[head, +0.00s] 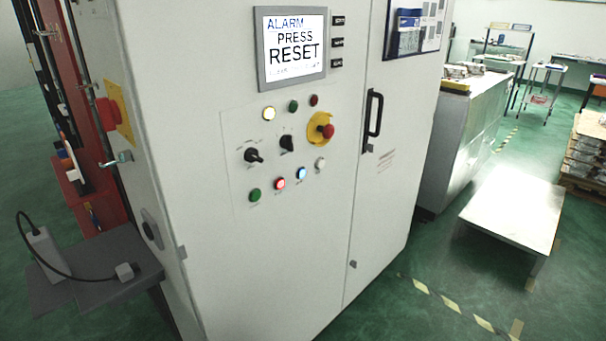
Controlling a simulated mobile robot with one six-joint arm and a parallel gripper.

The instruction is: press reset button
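A light grey control cabinet (250,290) fills the middle of the head view. Its screen (293,46) reads "ALARM PRESS RESET". Below is a panel with a red emergency stop (327,131) on a yellow surround and two black rotary switches. In the bottom row are a green button (255,195), a lit red button (280,184), a lit blue button (301,174) and a white button (320,164). Above them are a lit pale yellow lamp (269,114), a green one and a red one. The labels are too small to read, so I cannot tell which is reset. My gripper is out of view.
A black door handle (373,114) sticks out right of the panel. Another red emergency stop (107,114) is on the cabinet's left side, above a dark grey shelf (95,290) with a cabled device. A low metal table (513,215) stands right. Green floor is clear in front.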

